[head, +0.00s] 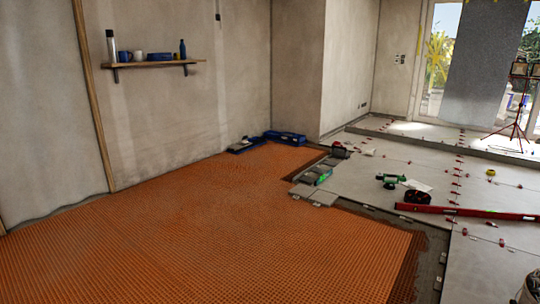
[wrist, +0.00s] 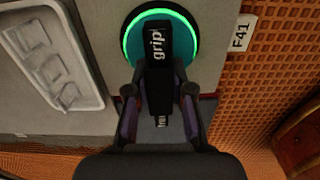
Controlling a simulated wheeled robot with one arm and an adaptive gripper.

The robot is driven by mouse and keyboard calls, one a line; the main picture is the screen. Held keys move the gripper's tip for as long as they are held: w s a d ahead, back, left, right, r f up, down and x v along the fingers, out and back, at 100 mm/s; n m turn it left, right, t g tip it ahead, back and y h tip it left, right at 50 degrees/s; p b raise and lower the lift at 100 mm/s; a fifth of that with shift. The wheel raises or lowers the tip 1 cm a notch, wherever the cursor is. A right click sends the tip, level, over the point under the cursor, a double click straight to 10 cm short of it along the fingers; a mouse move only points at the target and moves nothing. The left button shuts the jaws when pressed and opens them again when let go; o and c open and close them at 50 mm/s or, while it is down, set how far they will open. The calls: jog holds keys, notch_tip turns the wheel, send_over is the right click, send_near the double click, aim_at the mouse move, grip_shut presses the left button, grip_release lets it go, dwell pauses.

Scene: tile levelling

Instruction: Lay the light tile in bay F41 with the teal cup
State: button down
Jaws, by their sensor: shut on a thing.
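In the wrist view, my gripper (wrist: 160,92) is shut on the dark handle of the teal cup (wrist: 184,42). The cup has a glowing green ring around its rim and the word "grip!" on its handle. It sits flat against a light grey tile surface (wrist: 213,48). A white tag reading F41 (wrist: 240,33) lies just right of that surface, on orange matting. The fingers and handle hide part of the cup and what lies below it. I cannot tell whether the tile rests on the floor. My gripper cannot be made out in the head view.
A white tray (wrist: 97,101) lies left of the cup. Orange matting (head: 200,230) covers much of the floor. Grey tiles (head: 490,200) with red clips lie to the right, with a long red level (head: 465,212). A shelf (head: 150,65) hangs on the left wall.

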jog(key=shift+f, duration=0.3)
dwell(0.5)
jog(key=c, duration=0.9)
grip_release()
jog(key=shift+c, duration=0.2)
